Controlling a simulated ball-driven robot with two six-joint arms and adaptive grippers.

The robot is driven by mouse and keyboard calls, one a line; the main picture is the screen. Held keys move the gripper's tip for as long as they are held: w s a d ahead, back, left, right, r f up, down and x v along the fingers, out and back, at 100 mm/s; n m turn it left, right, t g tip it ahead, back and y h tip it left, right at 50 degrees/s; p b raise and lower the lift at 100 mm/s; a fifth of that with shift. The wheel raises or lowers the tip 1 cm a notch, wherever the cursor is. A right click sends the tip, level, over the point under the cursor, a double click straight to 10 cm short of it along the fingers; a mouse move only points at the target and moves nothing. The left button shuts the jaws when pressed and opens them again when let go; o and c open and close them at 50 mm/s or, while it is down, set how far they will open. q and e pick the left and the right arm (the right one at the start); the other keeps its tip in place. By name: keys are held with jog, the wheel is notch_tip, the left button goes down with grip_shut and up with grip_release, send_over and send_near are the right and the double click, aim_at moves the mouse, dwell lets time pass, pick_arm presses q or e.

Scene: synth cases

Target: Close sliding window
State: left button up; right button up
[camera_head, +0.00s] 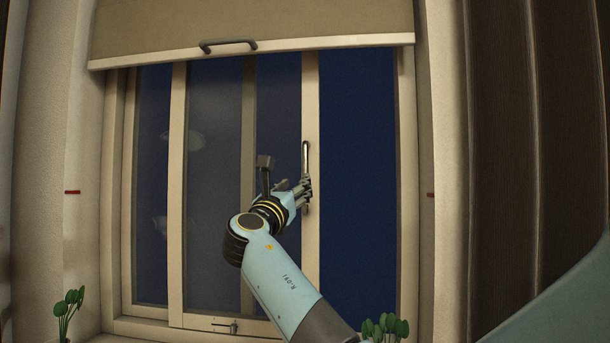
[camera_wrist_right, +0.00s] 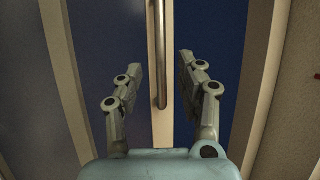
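The sliding window sash (camera_head: 311,90) has a pale frame and a long vertical metal handle (camera_head: 305,150) on its right stile. A dark blue gap (camera_head: 358,180) stands open between this stile and the right jamb. My right gripper (camera_head: 303,188) is at the lower part of the handle. In the right wrist view my gripper (camera_wrist_right: 160,70) is open, with one finger on each side of the handle (camera_wrist_right: 160,85). Gaps show between the fingers and the bar there. My left gripper is not in view.
A roller blind (camera_head: 250,22) with a dark pull handle (camera_head: 228,45) hangs above the window. Potted plants stand at the lower left (camera_head: 68,312) and bottom middle (camera_head: 385,327). A small latch (camera_head: 224,325) sits on the bottom rail. A dark panel (camera_head: 530,130) is at the right.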

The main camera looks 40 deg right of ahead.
aim_at(305, 206)
jog(key=p+x, duration=0.1)
jog(key=x, duration=0.7)
jog(key=shift+p, duration=0.3)
grip_shut()
